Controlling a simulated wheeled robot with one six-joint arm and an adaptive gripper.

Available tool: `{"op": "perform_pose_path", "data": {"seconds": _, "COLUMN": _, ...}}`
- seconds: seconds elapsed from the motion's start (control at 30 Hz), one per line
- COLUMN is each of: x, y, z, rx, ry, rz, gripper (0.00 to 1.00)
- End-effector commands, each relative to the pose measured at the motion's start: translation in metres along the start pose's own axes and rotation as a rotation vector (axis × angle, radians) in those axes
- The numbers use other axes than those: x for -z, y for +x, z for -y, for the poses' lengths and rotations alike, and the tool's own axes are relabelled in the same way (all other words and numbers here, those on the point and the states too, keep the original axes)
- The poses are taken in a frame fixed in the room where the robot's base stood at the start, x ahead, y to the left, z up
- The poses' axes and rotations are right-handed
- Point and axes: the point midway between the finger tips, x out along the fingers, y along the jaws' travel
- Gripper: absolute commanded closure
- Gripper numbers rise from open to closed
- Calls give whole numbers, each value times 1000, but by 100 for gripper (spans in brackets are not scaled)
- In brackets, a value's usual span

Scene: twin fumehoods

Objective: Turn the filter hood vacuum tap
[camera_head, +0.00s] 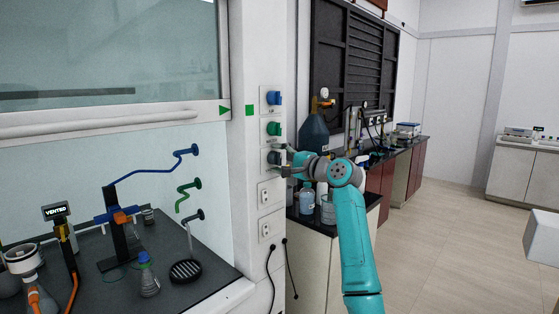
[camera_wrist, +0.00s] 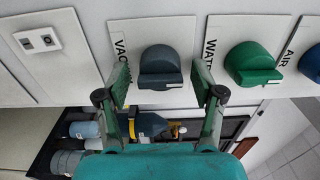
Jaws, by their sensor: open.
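The vacuum tap is a dark grey knob (camera_wrist: 161,66) on a white plate whose label begins "VAC" in the wrist view. In the head view the grey knob (camera_head: 272,157) is the lowest of three on the white post. My gripper (camera_wrist: 160,82) is open, with one finger on each side of the grey knob. I cannot tell whether the fingers touch it. In the head view my gripper (camera_head: 284,160) is at the post, level with the knob and partly covering it.
The green WATER knob (camera_wrist: 251,63) is close beside my right finger; the blue AIR knob (camera_wrist: 312,62) is beyond it. Sockets (camera_head: 265,194) are below the taps. The fumehood worktop (camera_head: 205,292) with glassware is left. A bench (camera_head: 312,237) with bottles stands behind my arm. The floor at right is clear.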

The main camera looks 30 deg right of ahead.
Motion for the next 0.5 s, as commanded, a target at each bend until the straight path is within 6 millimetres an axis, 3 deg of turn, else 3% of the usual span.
{"op": "perform_pose_path", "data": {"seconds": 0.17, "x": 1, "y": -12, "z": 0, "rx": 2, "ry": -1, "rz": -2, "gripper": 33}}
{"op": "perform_pose_path", "data": {"seconds": 0.5, "x": 2, "y": -76, "z": -1, "rx": 1, "ry": -1, "rz": -3, "gripper": 33}}
